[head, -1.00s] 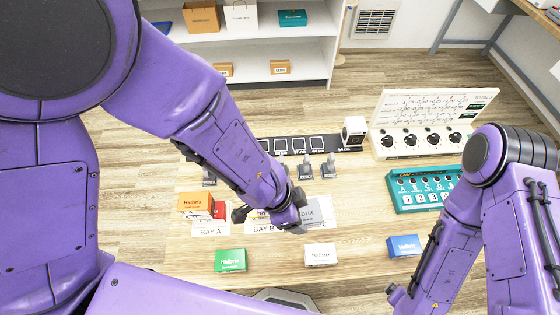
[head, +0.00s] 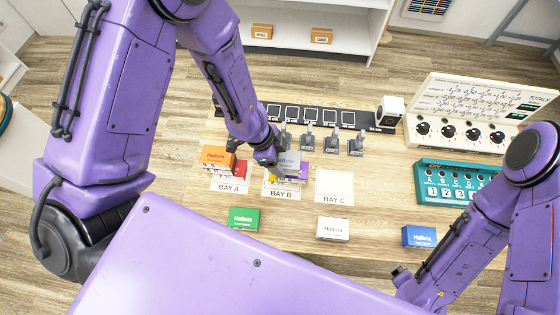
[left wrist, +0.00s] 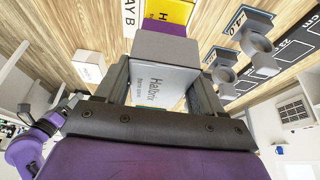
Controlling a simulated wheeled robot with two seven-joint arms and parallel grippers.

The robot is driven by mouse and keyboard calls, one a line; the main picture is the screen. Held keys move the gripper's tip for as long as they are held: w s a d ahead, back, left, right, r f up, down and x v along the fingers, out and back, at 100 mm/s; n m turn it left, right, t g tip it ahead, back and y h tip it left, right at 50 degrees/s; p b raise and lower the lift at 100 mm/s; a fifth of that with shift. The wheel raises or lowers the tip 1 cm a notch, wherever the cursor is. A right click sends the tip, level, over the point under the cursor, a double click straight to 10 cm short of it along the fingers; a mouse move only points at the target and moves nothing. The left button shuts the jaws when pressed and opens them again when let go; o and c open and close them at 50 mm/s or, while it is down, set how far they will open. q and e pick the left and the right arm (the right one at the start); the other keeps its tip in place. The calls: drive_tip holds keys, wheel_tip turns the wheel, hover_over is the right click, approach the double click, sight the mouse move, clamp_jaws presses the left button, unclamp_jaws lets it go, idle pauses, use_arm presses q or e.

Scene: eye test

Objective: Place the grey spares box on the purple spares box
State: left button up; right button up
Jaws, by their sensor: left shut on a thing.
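My left gripper (head: 274,160) is shut on the grey spares box (head: 288,160), over the BAY B card. In the left wrist view the grey box (left wrist: 162,86) sits between the two fingers. The purple spares box (head: 303,172) is right below and beside it in the head view, and a purple face (left wrist: 162,47) shows just beyond the grey box in the wrist view. A yellow box (left wrist: 172,11) is under the purple one. I cannot tell whether grey and purple touch. My right gripper (head: 401,277) is low at the right, its jaws unclear.
An orange box (head: 217,156) sits on a red one at BAY A. The BAY C card (head: 335,187) is bare. Green (head: 244,218), white (head: 333,229) and blue (head: 419,237) boxes lie in front. Small grey stands (head: 332,142) and a black strip (head: 318,116) are behind.

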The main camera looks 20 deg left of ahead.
use_arm(q)
drive_tip(key=shift+s+f, duration=0.2)
drive_tip(key=shift+f, duration=0.6)
drive_tip(key=shift+w+f, duration=0.1)
drive_tip(key=shift+w, duration=0.25)
drive_tip(key=shift+f, duration=0.1)
use_arm(e)
drive_tip(key=shift+w+f, duration=0.1)
drive_tip(key=shift+f, duration=0.4)
use_arm(q)
drive_tip(key=o, duration=1.1)
drive_tip(key=shift+s, duration=0.15)
use_arm(e)
drive_tip(key=shift+r, duration=0.1)
use_arm(q)
drive_tip(key=p+v, duration=0.2)
drive_tip(key=v, duration=0.3)
drive_tip(key=shift+r, duration=0.4)
drive_tip(key=v, duration=0.6)
drive_tip(key=shift+s+a+r+p, duration=0.1)
drive_tip(key=shift+a+r+p, duration=0.15)
drive_tip(key=shift+p, duration=0.05)
use_arm(e)
wheel_tip(320, 180, up, 3)
drive_tip(key=shift+f, duration=0.15)
